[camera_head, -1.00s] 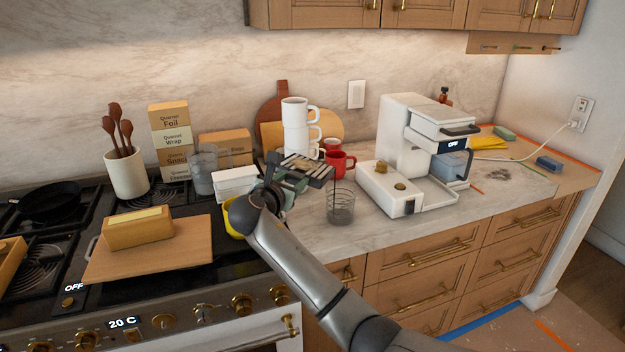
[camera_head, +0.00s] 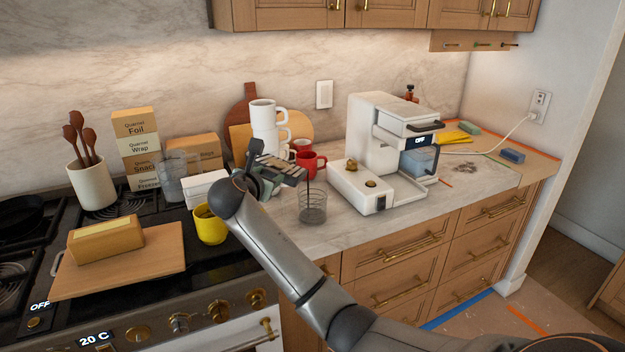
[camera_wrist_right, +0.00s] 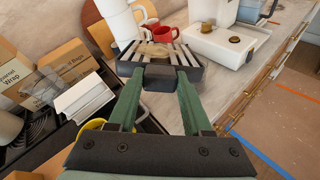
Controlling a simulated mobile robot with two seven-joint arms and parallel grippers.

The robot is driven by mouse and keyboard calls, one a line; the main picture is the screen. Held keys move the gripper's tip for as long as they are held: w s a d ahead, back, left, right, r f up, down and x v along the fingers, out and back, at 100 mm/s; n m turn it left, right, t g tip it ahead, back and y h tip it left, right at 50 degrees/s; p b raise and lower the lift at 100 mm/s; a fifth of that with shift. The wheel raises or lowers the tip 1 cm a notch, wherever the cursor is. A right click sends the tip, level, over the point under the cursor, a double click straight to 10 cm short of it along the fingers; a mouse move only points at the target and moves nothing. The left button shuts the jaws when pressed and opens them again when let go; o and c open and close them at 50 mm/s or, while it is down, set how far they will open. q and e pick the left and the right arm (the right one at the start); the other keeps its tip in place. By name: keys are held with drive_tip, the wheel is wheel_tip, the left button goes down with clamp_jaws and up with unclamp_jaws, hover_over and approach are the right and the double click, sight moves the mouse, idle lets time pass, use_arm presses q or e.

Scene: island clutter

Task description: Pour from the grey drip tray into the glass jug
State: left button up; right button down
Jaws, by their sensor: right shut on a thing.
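The grey drip tray (camera_head: 284,169) is slatted and looks tilted, its right end over the glass jug. My right gripper (camera_head: 264,181) is shut on its near left edge. In the right wrist view the tray (camera_wrist_right: 188,69) lies across the tips of my right gripper (camera_wrist_right: 160,76), with a small beige patch on its slats. The glass jug (camera_head: 313,213) is clear, ribbed and upright on the counter, with dark grey contents. A thin dark stream (camera_head: 308,182) runs from the tray's right end down into the jug. My left gripper is not in view.
A white coffee machine (camera_head: 381,145) stands right of the jug. Stacked white mugs (camera_head: 265,127) and a red mug (camera_head: 308,162) stand behind the tray. A yellow mug (camera_head: 210,227), a white box (camera_head: 203,189) and another clear vessel (camera_head: 171,180) stand to the left.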

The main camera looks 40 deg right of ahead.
drive_tip(key=shift+r, duration=0.1)
drive_tip(key=shift+s+d+r+m+y, duration=0.1)
drive_tip(key=shift+d+r+m+y, duration=0.15)
drive_tip(key=shift+d, duration=0.3)
drive_tip(key=shift+d+r+m+y, duration=0.2)
drive_tip(key=shift+d+y, duration=0.15)
drive_tip(key=shift+d, duration=0.15)
drive_tip(key=shift+d+r+g+y, duration=0.25)
drive_tip(key=shift+d+g+y, duration=0.05)
drive_tip(key=shift+d, duration=0.2)
drive_tip(key=shift+d+r+m+y, duration=0.15)
drive_tip(key=shift+d+m+y, duration=0.2)
drive_tip(key=shift+d, duration=0.2)
drive_tip(key=shift+s+d+r+m+y, duration=0.1)
drive_tip(key=shift+d+r+m+y, duration=0.2)
drive_tip(key=shift+d+y, duration=0.4)
drive_tip(key=shift+d, duration=0.15)
drive_tip(key=shift+d+r+m+y, duration=0.4)
drive_tip(key=shift+d+r+y, duration=0.15)
drive_tip(key=shift+d+r, duration=0.25)
